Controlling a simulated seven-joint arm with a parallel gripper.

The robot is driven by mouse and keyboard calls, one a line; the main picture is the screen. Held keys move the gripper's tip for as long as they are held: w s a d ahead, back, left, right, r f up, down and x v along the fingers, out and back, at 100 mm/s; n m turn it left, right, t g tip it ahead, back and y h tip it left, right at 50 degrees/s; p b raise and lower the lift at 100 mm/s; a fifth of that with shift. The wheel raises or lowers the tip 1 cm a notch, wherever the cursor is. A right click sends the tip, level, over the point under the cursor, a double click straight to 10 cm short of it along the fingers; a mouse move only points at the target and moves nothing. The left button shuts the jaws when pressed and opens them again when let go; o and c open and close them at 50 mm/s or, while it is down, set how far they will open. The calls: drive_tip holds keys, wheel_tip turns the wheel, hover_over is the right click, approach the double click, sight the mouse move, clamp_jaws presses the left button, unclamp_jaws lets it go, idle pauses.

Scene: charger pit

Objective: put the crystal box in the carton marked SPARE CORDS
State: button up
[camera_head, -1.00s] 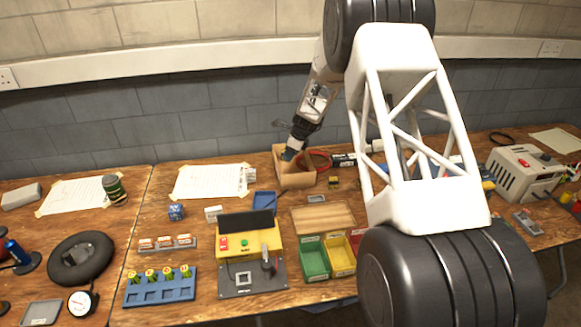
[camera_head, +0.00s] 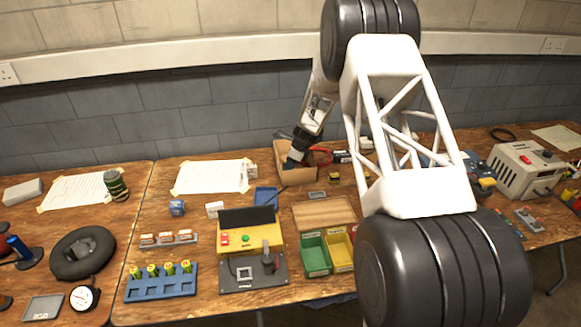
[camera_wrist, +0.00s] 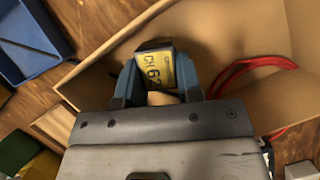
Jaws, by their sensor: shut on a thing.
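My gripper (camera_wrist: 158,82) is shut on a small box with a yellow label (camera_wrist: 157,66), held between its blue fingers. The label reads something like "CH 62", partly hidden, and I take it for the crystal box. In the wrist view the gripper and box are inside or just over the open cardboard carton (camera_wrist: 262,28). In the head view my gripper (camera_head: 294,161) reaches down into this carton (camera_head: 296,179), which hides the fingertips and the box. No SPARE CORDS marking is legible. I cannot tell whether the box touches the carton's floor.
A red cord (camera_wrist: 232,72) lies in the carton, right of the gripper. A blue tray (camera_wrist: 28,38) stands outside to the left; it also shows in the head view (camera_head: 265,196). Green (camera_head: 314,256) and yellow (camera_head: 339,252) bins stand in front. My arm covers the right middle.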

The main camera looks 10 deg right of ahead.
drive_tip(key=shift+f, duration=0.85)
drive_tip(key=shift+f, duration=0.1)
drive_tip(key=o, duration=1)
drive_tip(key=shift+c, duration=0.2)
drive_tip(key=v, duration=1.2)
drive_tip(key=shift+s, duration=0.1)
